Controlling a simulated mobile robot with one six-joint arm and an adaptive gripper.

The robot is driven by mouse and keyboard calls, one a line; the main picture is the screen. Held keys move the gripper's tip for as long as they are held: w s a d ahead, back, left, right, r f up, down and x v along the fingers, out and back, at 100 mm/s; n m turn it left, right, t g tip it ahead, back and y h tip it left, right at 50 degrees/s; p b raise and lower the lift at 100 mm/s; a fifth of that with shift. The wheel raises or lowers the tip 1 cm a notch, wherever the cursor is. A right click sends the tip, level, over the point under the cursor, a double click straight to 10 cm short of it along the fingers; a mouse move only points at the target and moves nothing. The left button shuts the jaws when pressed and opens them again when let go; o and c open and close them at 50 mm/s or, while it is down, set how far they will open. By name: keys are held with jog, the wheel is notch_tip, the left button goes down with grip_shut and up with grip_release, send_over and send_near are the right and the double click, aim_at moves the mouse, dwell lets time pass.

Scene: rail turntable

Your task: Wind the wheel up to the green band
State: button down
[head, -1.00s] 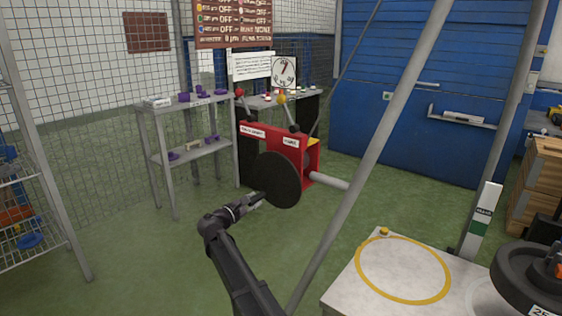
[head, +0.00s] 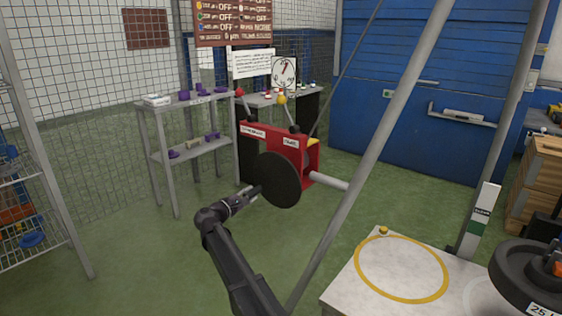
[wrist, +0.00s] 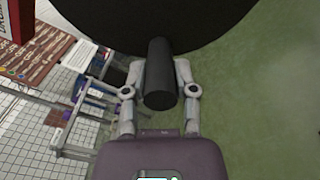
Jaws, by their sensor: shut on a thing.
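The wheel (head: 279,180) is a black disc on the front of a red winch box (head: 272,140), which has labels on its top edge. In the wrist view the wheel (wrist: 150,18) fills the top. My gripper (head: 250,193) is at the wheel's lower left edge. In the wrist view my gripper (wrist: 158,75) is shut on a dark cylindrical handle (wrist: 160,85) that stands out from the wheel. A pale post with a green band (head: 478,227) stands at the right beside the grey table.
A slanted grey pole (head: 365,170) crosses the view. Shelves (head: 185,105) stand behind on the left. Green floor is open around my arm.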

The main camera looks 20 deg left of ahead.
jog(key=shift+w+a+r+m+p, duration=0.35)
jog(key=shift+a+r+m, duration=0.15)
jog(key=shift+r+m, duration=0.25)
jog(key=shift+c, duration=1)
grip_release()
jog(key=shift+s+m, duration=0.1)
jog(key=shift+m, duration=0.15)
jog(key=shift+f, duration=0.1)
jog(key=shift+s, duration=0.1)
jog(key=shift+v, duration=3.9)
jog(key=shift+d, duration=0.1)
jog(key=shift+s, duration=0.15)
